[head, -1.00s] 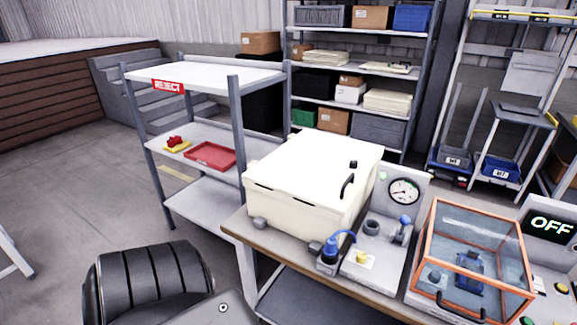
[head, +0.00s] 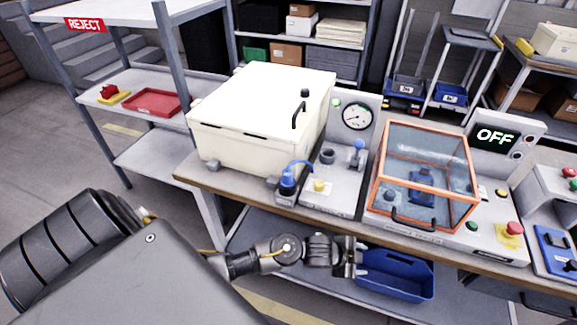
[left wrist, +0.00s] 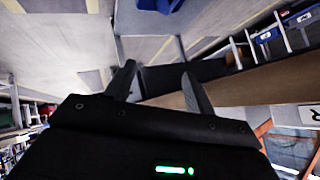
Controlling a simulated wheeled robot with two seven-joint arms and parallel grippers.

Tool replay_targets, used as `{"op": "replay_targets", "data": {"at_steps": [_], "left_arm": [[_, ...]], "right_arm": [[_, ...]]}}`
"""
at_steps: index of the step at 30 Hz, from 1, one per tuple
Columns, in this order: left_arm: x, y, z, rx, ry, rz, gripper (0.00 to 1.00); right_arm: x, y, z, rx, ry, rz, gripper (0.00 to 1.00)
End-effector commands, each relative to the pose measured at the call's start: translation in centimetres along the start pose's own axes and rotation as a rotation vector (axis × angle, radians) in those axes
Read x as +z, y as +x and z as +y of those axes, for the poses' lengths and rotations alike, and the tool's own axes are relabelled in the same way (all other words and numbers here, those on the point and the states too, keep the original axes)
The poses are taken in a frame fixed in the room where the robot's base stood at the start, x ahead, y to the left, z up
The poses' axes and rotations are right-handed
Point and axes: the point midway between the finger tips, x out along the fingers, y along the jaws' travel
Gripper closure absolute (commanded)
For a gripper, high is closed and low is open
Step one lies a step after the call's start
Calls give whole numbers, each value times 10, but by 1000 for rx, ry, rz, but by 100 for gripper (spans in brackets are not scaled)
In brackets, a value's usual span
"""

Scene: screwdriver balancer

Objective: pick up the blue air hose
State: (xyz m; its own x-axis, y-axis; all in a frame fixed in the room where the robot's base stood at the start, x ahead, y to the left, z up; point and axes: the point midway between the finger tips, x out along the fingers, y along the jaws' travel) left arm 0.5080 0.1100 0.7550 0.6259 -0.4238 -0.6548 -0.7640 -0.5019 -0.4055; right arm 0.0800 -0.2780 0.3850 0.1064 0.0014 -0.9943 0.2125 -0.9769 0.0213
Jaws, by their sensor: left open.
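The blue air hose (head: 300,164) is a short curved piece near the front edge of the bench. It arcs from a dark blue fitting (head: 287,180) toward the grey gauge station (head: 335,190) on its right. My left gripper (head: 357,257) is open, in front of the bench and lower in the picture than the hose, to its right. In the left wrist view, its two dark fingers (left wrist: 158,82) are apart with nothing between them. The hose cannot be made out in that view. My right gripper is not in view.
A cream box (head: 262,115) stands left of the gauge station. An orange-framed clear case (head: 425,175) stands right of it. The bench front edge (head: 400,235) lies close to my left gripper. A blue bin (head: 395,275) sits on the lower shelf behind the gripper.

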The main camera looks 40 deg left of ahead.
Motion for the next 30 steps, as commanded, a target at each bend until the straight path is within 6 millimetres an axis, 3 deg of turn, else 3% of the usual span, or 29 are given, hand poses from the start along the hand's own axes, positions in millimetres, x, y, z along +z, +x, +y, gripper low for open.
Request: {"op": "replay_targets", "data": {"at_steps": [1,3,6,9,11,14,16,21,25,30], "left_arm": [[-39,-12,-18,-16,135,70,46],[-78,-26,-29,-14,310,141,46],[-118,-42,-40,2,571,223,46],[-138,-57,-51,39,843,274,46],[-141,-68,-59,71,1011,286,46],[-130,-91,-79,144,1282,266,46],[-113,-110,-98,210,1451,223,46],[-55,-173,-157,406,1736,50,46],[-14,-228,-197,549,1827,-89,46],[22,-286,-226,679,1847,-208,46]], "right_arm": [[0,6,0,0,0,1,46],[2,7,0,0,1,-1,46],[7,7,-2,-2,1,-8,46],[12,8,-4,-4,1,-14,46],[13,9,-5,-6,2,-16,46],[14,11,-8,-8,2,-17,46],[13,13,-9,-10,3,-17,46],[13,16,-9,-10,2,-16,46],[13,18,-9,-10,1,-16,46],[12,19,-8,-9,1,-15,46]]}}
